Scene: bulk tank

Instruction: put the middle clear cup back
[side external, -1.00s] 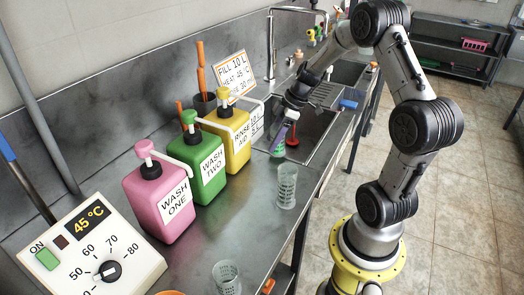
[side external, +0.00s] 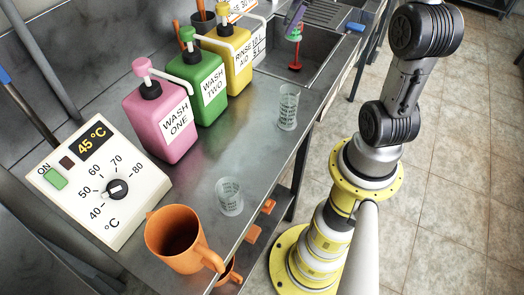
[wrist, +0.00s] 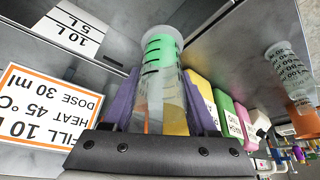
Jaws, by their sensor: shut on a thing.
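My gripper (wrist: 158,78) has purple fingers closed on a clear cup (wrist: 153,92). The cup has dark marks and shows green near its far end. Two other clear cups with dark marks stand upright on the counter: one (side external: 288,107) near the sink, one (side external: 230,197) closer to the dial panel. A clear cup also shows in the wrist view (wrist: 287,68).
Pink (side external: 160,125), green (side external: 205,88) and yellow (side external: 232,58) pump bottles line the back. An orange mug (side external: 175,240) stands at the front beside the dial panel (side external: 98,180). A red item (side external: 295,68) stands in the sink. Counter between the two cups is clear.

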